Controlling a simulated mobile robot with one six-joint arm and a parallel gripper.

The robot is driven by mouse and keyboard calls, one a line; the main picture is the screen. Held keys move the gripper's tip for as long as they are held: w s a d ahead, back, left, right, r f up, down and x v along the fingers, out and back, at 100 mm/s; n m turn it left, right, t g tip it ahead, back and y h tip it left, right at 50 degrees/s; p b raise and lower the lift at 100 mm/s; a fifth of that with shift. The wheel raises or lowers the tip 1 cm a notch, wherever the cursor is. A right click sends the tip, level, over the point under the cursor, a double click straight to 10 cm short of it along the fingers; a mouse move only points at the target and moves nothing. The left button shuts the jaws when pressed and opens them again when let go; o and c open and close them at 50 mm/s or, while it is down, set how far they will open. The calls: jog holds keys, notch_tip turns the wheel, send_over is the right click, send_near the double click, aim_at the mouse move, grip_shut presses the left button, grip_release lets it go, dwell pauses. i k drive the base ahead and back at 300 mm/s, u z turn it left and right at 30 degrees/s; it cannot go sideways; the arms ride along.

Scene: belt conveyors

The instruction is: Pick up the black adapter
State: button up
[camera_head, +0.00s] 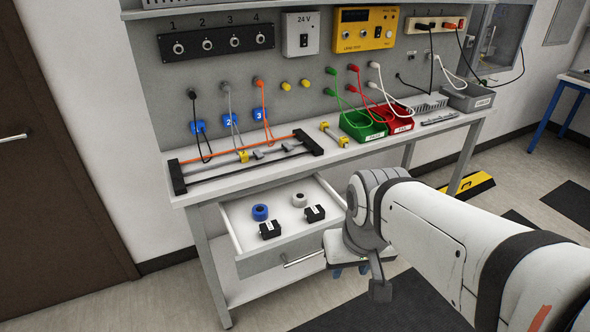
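Two small black boxes with white labels, which look like adapters, lie in the open drawer (268,245) under the bench. The left black adapter (270,231) is near the drawer's front, and the right black adapter (315,214) is a little farther right. I cannot tell which one the task names. My arm reaches in from the right, and its wrist is just right of the drawer. My gripper (350,269) appears low behind the wrist, mostly hidden, apart from both adapters. Its fingers are too small and covered to judge their opening.
A blue roll (260,212) and a white roll (299,200) lie behind the adapters. The drawer's front handle (304,259) sticks out. Above, the bench top (205,186) holds a black-ended frame (177,177), a green bin (363,127) and a red bin (398,120).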

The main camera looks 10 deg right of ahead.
aim_at(315, 213)
jog(key=u, duration=3.4)
jog(key=k, duration=1.6)
jog(key=z, duration=2.15)
jog(key=i, duration=0.9)
